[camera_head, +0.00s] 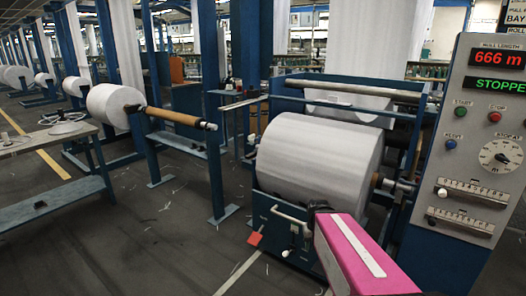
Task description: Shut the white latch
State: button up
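A large white roll (315,157) rests in the blue loom frame (265,210). A white bent bar (289,216) is on the front of that frame, below the roll. A small white lever or knob (287,253) sits lower on the same frame. A pale fitting (396,184) is at the right end of the roll's shaft. I cannot tell for sure which of these is the white latch, or whether it is open. My pink arm reaches in from the lower right, its dark end (319,208) in front of the frame near the white bar. I cannot make out the fingers.
A control panel (482,125) with a red display, buttons and a dial stands at right. A red tag (255,239) hangs by the frame's lower left. A roll on a brown shaft (178,116) juts out at left. A table (45,140) stands far left. The floor between is mostly free.

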aim_at(251, 138)
jog(key=i+j, duration=0.1)
jog(key=j, duration=0.4)
jog(key=i+j+z, duration=0.1)
jog(key=j, duration=0.85)
jog(key=i+j, duration=0.15)
jog(key=j, duration=0.3)
jog(key=i+j, duration=0.4)
jog(key=j, duration=0.15)
jog(key=i+j+u, duration=0.1)
jog(key=i+j, duration=0.35)
jog(key=j, duration=0.1)
